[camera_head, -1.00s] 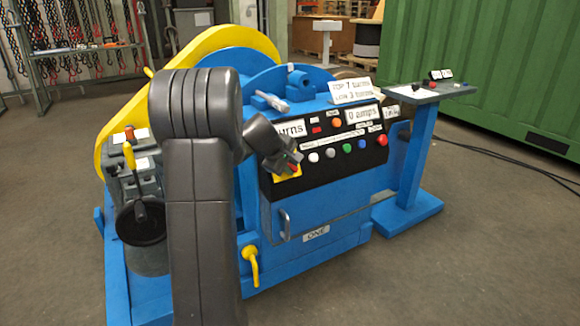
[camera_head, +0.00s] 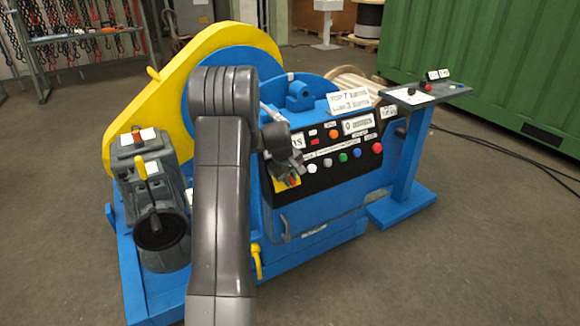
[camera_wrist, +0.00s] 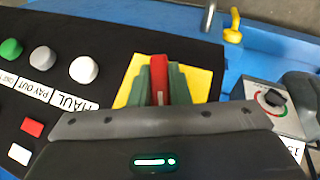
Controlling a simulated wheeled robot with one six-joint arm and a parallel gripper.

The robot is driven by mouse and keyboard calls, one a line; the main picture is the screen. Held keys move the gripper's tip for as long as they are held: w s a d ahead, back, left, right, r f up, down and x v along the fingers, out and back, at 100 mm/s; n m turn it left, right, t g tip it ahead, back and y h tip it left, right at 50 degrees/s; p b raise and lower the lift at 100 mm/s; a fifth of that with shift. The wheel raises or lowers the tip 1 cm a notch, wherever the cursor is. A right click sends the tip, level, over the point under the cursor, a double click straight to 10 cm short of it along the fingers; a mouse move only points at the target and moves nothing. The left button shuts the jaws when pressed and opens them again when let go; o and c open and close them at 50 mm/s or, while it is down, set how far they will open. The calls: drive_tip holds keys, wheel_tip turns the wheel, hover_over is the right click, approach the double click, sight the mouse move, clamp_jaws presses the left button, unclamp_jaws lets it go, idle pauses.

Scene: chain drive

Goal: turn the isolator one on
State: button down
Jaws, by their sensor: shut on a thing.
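The isolator is a red handle (camera_wrist: 159,78) on a yellow plate (camera_wrist: 205,82) at the end of the black control panel. In the wrist view my gripper (camera_wrist: 160,84) has its grey-green fingers on both sides of the handle, shut on it. The handle points up the picture. In the head view my gripper (camera_head: 290,179) is at the panel's left end, over the yellow plate (camera_head: 281,186), and hides most of the handle. A small label (camera_head: 314,230) is on the blue machine's front below, too blurred to read now.
Buttons line the black panel (camera_head: 330,175), including a white one (camera_wrist: 84,70) near my gripper. A grey box with a black rotary knob (camera_wrist: 274,98) is at the right in the wrist view. A blue pedestal (camera_head: 412,160) stands right; open floor lies in front.

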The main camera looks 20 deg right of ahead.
drive_tip(key=y+p, duration=0.1)
drive_tip(key=p, duration=0.1)
drive_tip(key=m+y+p, duration=0.1)
drive_tip(key=p, duration=0.1)
drive_tip(key=shift+r+g, duration=0.3)
drive_tip(key=m+y+p, duration=0.1)
drive_tip(key=y+p, duration=0.1)
drive_tip(key=shift+d+f+m+p, duration=0.1)
drive_tip(key=shift+f+m+p, duration=0.05)
drive_tip(key=shift+m+p, duration=0.2)
drive_tip(key=m+y, duration=0.1)
drive_tip(key=y, duration=0.2)
drive_tip(key=shift+f+m+p, duration=0.2)
drive_tip(key=shift+m+p, duration=0.15)
drive_tip(key=shift+p, duration=0.05)
drive_tip(key=shift+m+t+y, duration=0.4)
drive_tip(key=shift+m+y, duration=0.8)
drive_tip(key=shift+y, duration=0.6)
drive_tip(key=shift+a, duration=0.2)
drive_tip(key=c, duration=1.4)
unclamp_jaws()
drive_tip(key=shift+o, duration=0.2)
